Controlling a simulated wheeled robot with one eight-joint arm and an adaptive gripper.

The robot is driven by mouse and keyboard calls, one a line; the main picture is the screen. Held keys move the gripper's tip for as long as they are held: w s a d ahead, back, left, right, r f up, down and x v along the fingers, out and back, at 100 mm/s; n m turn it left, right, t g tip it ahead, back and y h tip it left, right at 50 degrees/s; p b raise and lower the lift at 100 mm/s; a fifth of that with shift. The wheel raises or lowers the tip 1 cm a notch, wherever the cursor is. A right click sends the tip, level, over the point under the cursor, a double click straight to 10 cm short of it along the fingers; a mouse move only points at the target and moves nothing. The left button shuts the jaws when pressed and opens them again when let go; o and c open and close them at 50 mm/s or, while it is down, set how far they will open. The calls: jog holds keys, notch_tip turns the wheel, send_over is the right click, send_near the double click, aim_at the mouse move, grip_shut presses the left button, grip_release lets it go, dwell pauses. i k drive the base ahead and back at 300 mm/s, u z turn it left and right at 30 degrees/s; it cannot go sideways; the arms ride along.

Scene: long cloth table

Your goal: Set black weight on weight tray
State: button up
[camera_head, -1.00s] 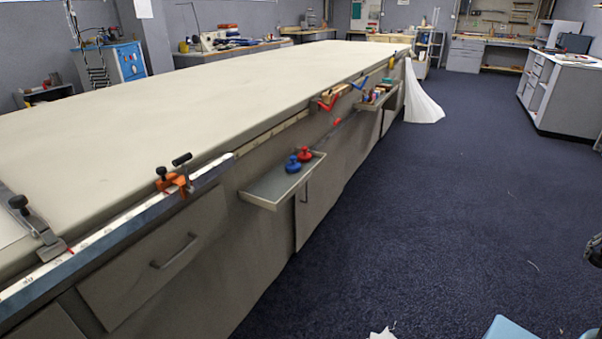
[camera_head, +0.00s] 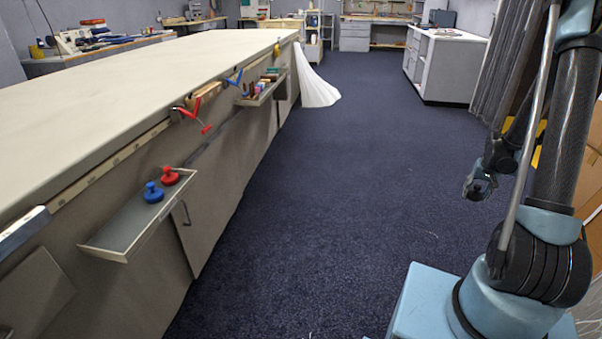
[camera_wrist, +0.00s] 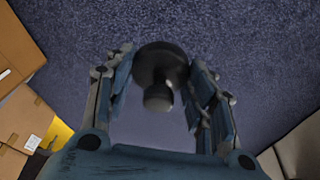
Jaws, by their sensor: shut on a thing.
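The black weight (camera_wrist: 160,72) is held between the two fingers of my gripper (camera_wrist: 158,88) in the wrist view, its knob toward the camera. In the head view my gripper (camera_head: 478,186) hangs above the carpet at the right, with the dark weight small at its tip. The weight tray (camera_head: 120,230) is a shallow shelf on the side of the long table at the left. A blue weight (camera_head: 153,193) and a red weight (camera_head: 170,176) stand on its far part; its near part is bare. My gripper is far to the right of the tray.
The long cloth table (camera_head: 120,85) fills the left. Red and blue clamps and a second small shelf (camera_head: 262,92) stick out farther along its side. Dark carpet (camera_head: 320,200) lies open between table and arm. Cardboard boxes (camera_wrist: 20,120) show at the wrist view's left.

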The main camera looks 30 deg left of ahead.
aim_at(114, 241)
jog(key=i, duration=1.7)
jog(key=u, duration=3.2)
jog(key=i, duration=0.6)
jog(key=z, duration=0.1)
